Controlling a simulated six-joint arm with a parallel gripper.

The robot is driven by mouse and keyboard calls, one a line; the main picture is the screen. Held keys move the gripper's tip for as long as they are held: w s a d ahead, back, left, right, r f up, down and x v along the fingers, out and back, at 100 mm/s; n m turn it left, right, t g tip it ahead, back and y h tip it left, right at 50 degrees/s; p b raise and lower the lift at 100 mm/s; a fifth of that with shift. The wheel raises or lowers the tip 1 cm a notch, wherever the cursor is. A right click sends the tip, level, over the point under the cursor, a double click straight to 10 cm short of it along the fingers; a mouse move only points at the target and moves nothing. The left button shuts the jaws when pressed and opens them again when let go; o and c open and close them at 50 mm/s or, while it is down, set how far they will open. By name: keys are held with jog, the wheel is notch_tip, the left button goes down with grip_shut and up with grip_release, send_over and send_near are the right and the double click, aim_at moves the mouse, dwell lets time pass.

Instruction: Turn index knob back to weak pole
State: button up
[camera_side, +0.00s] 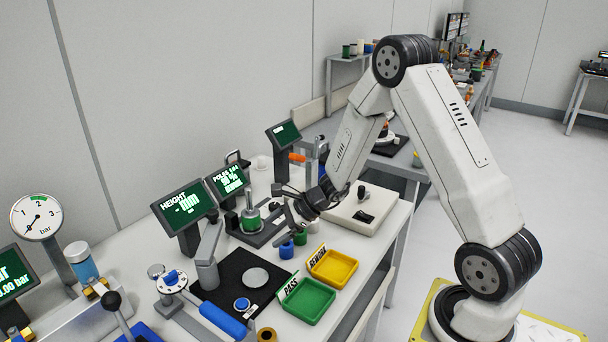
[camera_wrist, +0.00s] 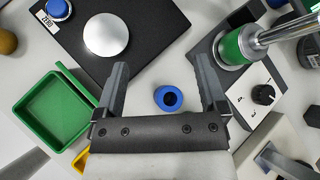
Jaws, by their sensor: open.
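The index knob (camera_wrist: 263,95) is small, round and black. It sits on a white panel right of my gripper in the wrist view, with small marks beside it too fine to read. Next to it, a green stator housing (camera_wrist: 238,46) stands in a grey fixture with a metal rod over it; it also shows in the side view (camera_side: 251,221). My gripper (camera_wrist: 160,65) is open and empty, its fingers left of the knob and not around it. In the side view my gripper (camera_side: 288,216) is just right of the fixture. The pole display (camera_side: 228,181) is lit, its text partly unclear.
A blue ring-shaped part (camera_wrist: 168,98) stands on the table below my open fingers. A black mat with a silver disc (camera_wrist: 106,35), a green PASS tray (camera_side: 304,301) and a yellow REWORK tray (camera_side: 333,267) are nearby. A pale box (camera_side: 362,211) stands to the right.

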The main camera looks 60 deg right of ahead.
jog(key=w+d+f+m+t+h, duration=0.2)
jog(key=w+d+m+t, duration=0.1)
jog(key=d+m, duration=0.3)
jog(key=m+t+h, duration=0.3)
jog(key=m+h, duration=0.1)
jog(key=m, duration=0.2)
send_near(276, 205)
jog(key=shift+w+d+f, duration=0.1)
jog(key=shift+w+f, duration=0.1)
jog(key=shift+w, duration=0.5)
jog(key=shift+w, duration=0.2)
jog(key=shift+x, duration=3.75)
jog(key=shift+f, duration=0.1)
grip_shut()
